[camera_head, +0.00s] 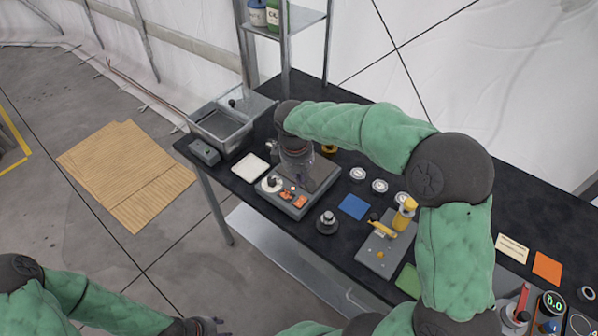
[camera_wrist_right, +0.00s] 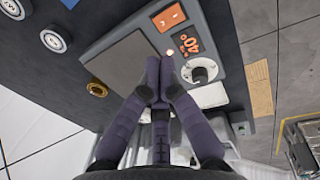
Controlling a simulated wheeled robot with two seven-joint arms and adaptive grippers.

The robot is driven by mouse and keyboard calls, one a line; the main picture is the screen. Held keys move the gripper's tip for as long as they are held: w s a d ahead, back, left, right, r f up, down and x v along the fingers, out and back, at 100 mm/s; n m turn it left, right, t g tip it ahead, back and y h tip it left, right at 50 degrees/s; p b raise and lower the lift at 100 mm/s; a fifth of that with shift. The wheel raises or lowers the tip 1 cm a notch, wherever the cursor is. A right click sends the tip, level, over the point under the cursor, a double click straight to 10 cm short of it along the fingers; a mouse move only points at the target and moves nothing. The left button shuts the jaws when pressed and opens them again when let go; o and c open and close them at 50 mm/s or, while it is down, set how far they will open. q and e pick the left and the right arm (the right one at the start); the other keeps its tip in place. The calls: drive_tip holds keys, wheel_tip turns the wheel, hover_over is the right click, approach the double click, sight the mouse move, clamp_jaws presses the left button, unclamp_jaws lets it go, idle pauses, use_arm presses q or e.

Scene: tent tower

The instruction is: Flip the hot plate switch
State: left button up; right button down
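The hot plate (camera_head: 318,172) is a grey box with a dark top plate, standing near the table's front edge. Its front panel has an orange rocker switch (camera_head: 300,203), an orange display and a white dial (camera_head: 271,184). In the right wrist view the switch (camera_wrist_right: 170,17) is at the top, the display (camera_wrist_right: 190,45) reads 40°, and the dial (camera_wrist_right: 201,70) is below it. My right gripper (camera_wrist_right: 159,66) points at the hot plate near the display, its fingers together and empty. I cannot tell whether it touches. My left gripper (camera_head: 212,326) is at the bottom edge, away from the table.
A white tray (camera_head: 250,168) and a grey metal basin (camera_head: 220,124) stand left of the hot plate. A small round weight-like object (camera_head: 327,222) is just right of it, with a blue square (camera_head: 354,207) beyond. A metal shelf post rises behind.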

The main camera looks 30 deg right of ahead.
sight(302, 196)
drive_tip(key=f, duration=0.2)
drive_tip(key=f+b, duration=0.1)
drive_tip(key=f, duration=0.2)
drive_tip(key=f+b, duration=0.1)
drive_tip(key=f, duration=0.1)
drive_tip(key=shift+w+d+f, duration=0.15)
drive_tip(key=shift+d, duration=0.25)
drive_tip(key=shift+f, duration=0.15)
drive_tip(key=shift+d+f, duration=0.1)
drive_tip(key=shift+f, duration=0.25)
drive_tip(key=shift+s+a+r+p, duration=0.25)
drive_tip(key=shift+a+r+p, duration=0.1)
drive_tip(key=shift+a, duration=0.35)
drive_tip(key=shift+r, duration=0.1)
